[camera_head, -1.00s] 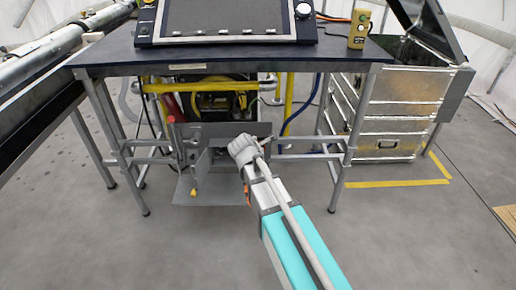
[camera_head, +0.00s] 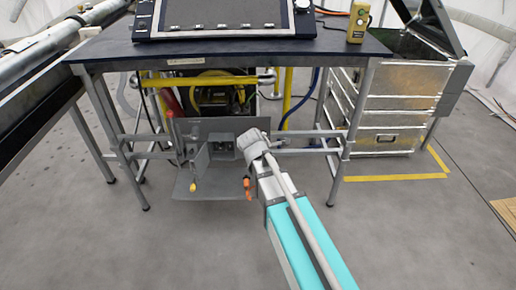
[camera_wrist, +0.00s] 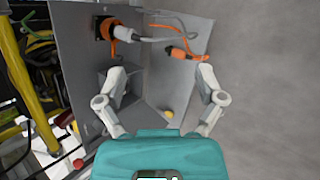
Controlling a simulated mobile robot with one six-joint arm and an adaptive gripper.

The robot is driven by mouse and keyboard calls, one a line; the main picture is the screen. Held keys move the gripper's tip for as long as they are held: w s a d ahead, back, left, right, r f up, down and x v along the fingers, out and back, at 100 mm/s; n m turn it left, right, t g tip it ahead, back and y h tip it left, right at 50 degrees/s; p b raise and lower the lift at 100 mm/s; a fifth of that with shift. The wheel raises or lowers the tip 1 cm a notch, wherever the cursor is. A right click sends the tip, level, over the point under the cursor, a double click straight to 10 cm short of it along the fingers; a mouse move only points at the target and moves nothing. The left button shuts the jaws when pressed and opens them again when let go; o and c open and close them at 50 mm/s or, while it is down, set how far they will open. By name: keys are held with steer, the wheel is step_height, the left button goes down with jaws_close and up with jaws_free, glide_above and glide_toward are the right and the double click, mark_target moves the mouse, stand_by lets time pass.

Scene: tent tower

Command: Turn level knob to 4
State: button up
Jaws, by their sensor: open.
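No knob with a readable number scale shows, so I cannot tell which knob is the level knob. In the wrist view a small yellow knob (camera_wrist: 167,113) sits low on a grey metal unit (camera_wrist: 150,75); the unit also stands under the table in the head view (camera_head: 225,185). A red knob (camera_wrist: 78,164) shows at the lower left of the wrist view. My gripper (camera_wrist: 158,78) is open and empty, its fingers apart in front of the unit. In the head view its fingers are hidden.
An orange plug (camera_wrist: 107,30) is at a socket on the unit, with an orange connector (camera_wrist: 176,54) beside it. The dark table (camera_head: 240,50) is above. A metal drawer cabinet (camera_head: 385,110) stands right. Yellow pipes and hoses are behind. The floor in front is clear.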

steer(key=s+d+f+m+g+y, duration=0.1)
steer(key=s+d+f+m+g, duration=0.1)
steer(key=s+m, duration=0.7)
steer(key=s+d+f+m+g+y, duration=0.2)
steer(key=s+d+m+g, duration=0.3)
steer(key=s+d+m, duration=0.2)
steer(key=shift+s+d+f+m+y, duration=0.2)
steer(key=shift+s+m+y, duration=0.1)
steer(key=shift+s+m, duration=1.15)
steer(key=shift+w, duration=0.15)
